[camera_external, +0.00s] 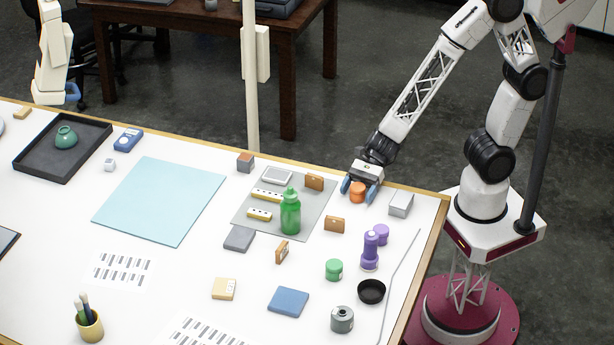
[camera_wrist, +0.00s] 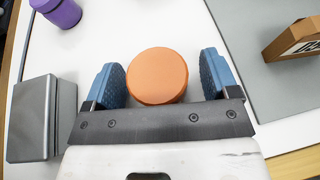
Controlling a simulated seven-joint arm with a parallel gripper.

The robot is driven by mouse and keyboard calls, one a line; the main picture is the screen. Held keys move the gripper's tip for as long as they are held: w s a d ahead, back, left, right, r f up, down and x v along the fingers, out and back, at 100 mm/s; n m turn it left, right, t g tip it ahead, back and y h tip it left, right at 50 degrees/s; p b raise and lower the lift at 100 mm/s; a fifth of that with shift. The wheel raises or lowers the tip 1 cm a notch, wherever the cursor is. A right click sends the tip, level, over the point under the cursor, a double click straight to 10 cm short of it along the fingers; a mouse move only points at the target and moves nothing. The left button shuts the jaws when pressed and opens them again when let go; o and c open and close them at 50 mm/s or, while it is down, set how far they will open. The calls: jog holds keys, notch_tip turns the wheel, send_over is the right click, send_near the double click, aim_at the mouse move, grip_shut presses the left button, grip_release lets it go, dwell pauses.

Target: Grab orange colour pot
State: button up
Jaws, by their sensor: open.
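The orange pot (camera_external: 358,192) is small and round and stands on the white table near its far right edge. In the wrist view the orange pot (camera_wrist: 157,76) shows its round top between my two blue fingertips. My gripper (camera_external: 359,187) is open around the pot, with one finger on each side. In the wrist view my gripper (camera_wrist: 164,78) has a narrow gap at the left finger and a wider one at the right finger. The pot's lower part is mostly hidden in the wrist view.
A grey box (camera_external: 401,204) stands close to the right of the pot. Purple pots (camera_external: 370,250), a green pot (camera_external: 334,269) and a green bottle (camera_external: 290,214) stand nearer the camera.

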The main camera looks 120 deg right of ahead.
aim_at(360, 186)
jog(key=c, duration=1)
jog(key=shift+c, duration=0.2)
jog(key=shift+r, duration=0.15)
jog(key=shift+r, duration=0.55)
jog(key=shift+s+r, duration=0.2)
jog(key=shift+r, duration=0.4)
jog(key=shift+s+r, duration=0.2)
jog(key=shift+r, duration=0.35)
jog(key=s, duration=0.5)
jog(key=s+r, duration=0.1)
jog(key=s, duration=0.4)
jog(key=s+d, duration=0.1)
jog(key=s, duration=0.4)
jog(key=shift+r, duration=0.15)
